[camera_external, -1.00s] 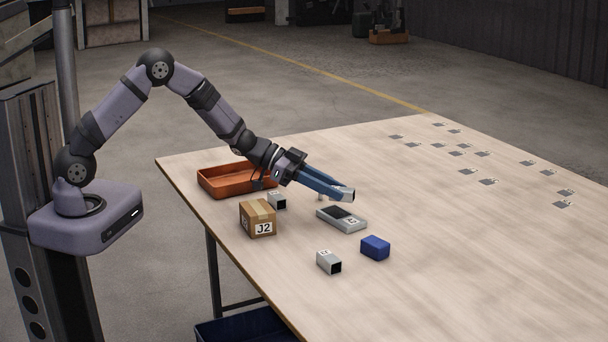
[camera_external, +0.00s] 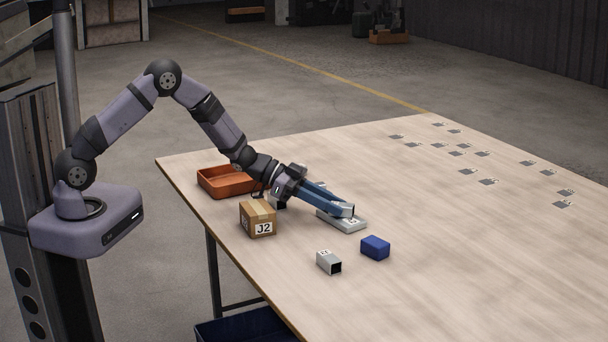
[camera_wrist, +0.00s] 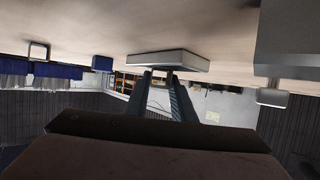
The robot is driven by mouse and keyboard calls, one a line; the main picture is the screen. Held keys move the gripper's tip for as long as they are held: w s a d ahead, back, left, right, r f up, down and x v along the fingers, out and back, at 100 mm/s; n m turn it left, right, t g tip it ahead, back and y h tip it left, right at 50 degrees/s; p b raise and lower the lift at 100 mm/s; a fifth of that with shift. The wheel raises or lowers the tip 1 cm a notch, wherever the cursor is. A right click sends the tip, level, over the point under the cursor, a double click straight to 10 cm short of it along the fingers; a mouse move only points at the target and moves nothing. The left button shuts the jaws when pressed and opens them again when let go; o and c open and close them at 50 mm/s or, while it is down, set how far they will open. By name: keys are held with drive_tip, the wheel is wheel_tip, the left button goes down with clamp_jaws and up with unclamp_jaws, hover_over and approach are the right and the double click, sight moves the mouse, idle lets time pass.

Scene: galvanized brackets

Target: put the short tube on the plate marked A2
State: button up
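I cannot tell which is the shorter. The many small grey labelled plates (camera_external: 488,182) lie at the far right; their marks are too small to read, so I cannot pick out A2. My gripper (camera_external: 347,211) is low over a light grey slab (camera_external: 343,225) and hides part of it.
A blue block (camera_external: 375,247) lies right of the front tube. A cardboard box (camera_external: 258,230) marked J2 and an orange tray (camera_external: 222,190) are at the left. The table (camera_external: 450,240) is clear between the blue block and the plates.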

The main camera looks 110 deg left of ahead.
drive_tip(key=o, duration=0.4)
drive_tip(key=shift+o, duration=0.2)
drive_tip(key=shift+r, duration=0.1)
drive_tip(key=shift+r, duration=0.15)
drive_tip(key=p+v, duration=0.1)
drive_tip(key=v, duration=1.1)
